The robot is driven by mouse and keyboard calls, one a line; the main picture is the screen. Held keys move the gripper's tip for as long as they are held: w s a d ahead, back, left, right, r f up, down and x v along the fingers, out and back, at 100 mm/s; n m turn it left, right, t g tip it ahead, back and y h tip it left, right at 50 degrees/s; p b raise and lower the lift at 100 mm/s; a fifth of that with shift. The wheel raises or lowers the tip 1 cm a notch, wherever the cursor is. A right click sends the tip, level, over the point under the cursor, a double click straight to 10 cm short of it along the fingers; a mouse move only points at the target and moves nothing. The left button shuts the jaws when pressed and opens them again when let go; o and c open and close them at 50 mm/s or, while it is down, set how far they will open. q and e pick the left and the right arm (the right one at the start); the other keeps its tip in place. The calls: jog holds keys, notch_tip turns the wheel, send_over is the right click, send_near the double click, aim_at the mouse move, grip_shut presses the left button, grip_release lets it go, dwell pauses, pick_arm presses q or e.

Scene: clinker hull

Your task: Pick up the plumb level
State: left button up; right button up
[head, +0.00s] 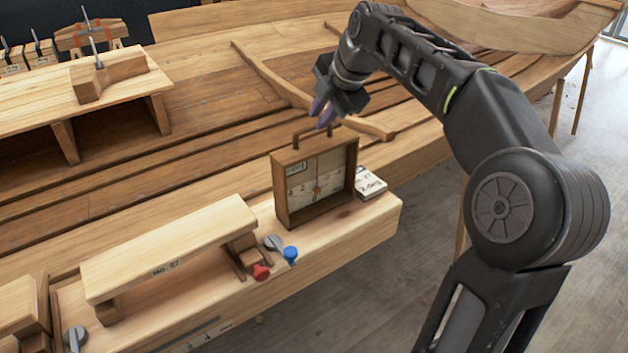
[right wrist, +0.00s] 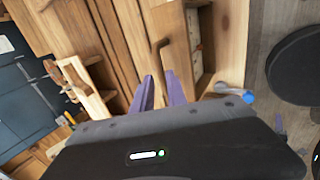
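The plumb level (head: 281,190) is an upright wooden frame with a pale panel inside and a dark handle (head: 318,131) on top. It stands near the right end of the bench in the head view. My right gripper (head: 322,114) has purple fingers and is just above the handle. In the right wrist view the fingers (right wrist: 160,84) are apart with nothing between them. The handle (right wrist: 158,46) shows beyond the fingertips, and part of the wooden frame (right wrist: 173,28) shows to its right. My left gripper is not in view.
A small pale block or stack with lettering (head: 371,185) sits right behind the plumb level. A long wooden bench piece (head: 170,250) and red (head: 261,272) and blue (head: 290,254) knobs are to its left and front. A curved wooden strip (head: 275,80) lies behind.

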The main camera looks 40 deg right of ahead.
aim_at(314, 125)
jog(key=p+x, duration=0.2)
jog(key=x, duration=0.2)
jog(key=shift+w+a+f, duration=0.1)
jog(key=shift+w+f, duration=0.1)
jog(key=shift+f, duration=0.15)
jog(key=shift+w+f, duration=0.1)
jog(key=shift+f, duration=0.15)
dwell(0.3)
grip_shut()
jog(key=shift+r, duration=0.1)
dwell(1.2)
